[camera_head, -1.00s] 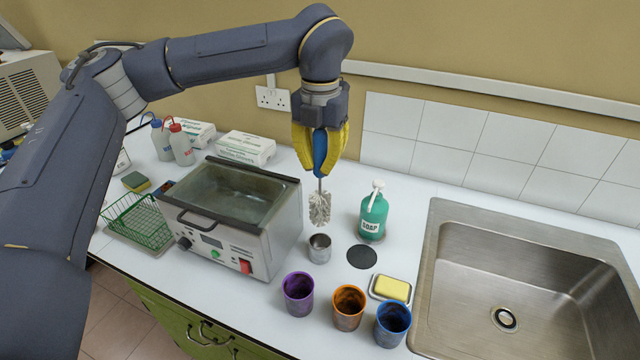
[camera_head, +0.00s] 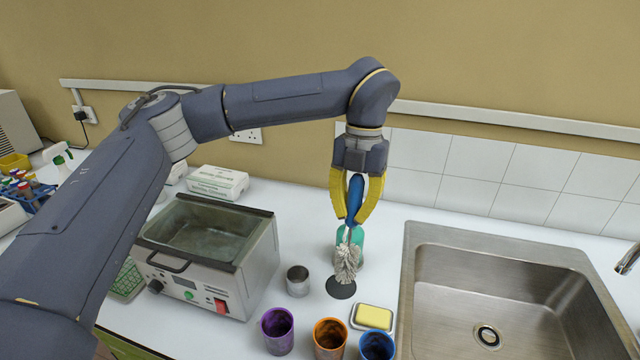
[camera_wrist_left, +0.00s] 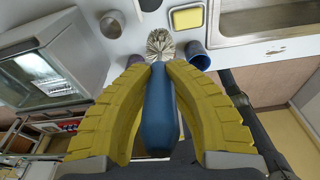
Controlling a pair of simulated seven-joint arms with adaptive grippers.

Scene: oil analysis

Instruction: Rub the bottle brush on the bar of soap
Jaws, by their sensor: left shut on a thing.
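My left gripper (camera_head: 357,203) has yellow fingers and is shut on the blue handle of the bottle brush (camera_head: 347,262). The brush hangs with its white bristles down, above the counter and in front of the green soap dispenser (camera_head: 356,236), which it partly hides. The yellow bar of soap (camera_head: 374,317) lies in a small dish right of and nearer than the bristles, apart from them. In the left wrist view the bristle head (camera_wrist_left: 160,44) shows beyond the blue handle, with the soap (camera_wrist_left: 187,18) beyond it to the right. My right gripper is not in view.
A purple cup (camera_head: 277,331), an orange cup (camera_head: 330,340) and a blue cup (camera_head: 377,346) stand along the front. A metal cup (camera_head: 298,281) and a black disc (camera_head: 341,288) are near the brush. A heated bath (camera_head: 248,265) stands left, a sink (camera_head: 408,262) right.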

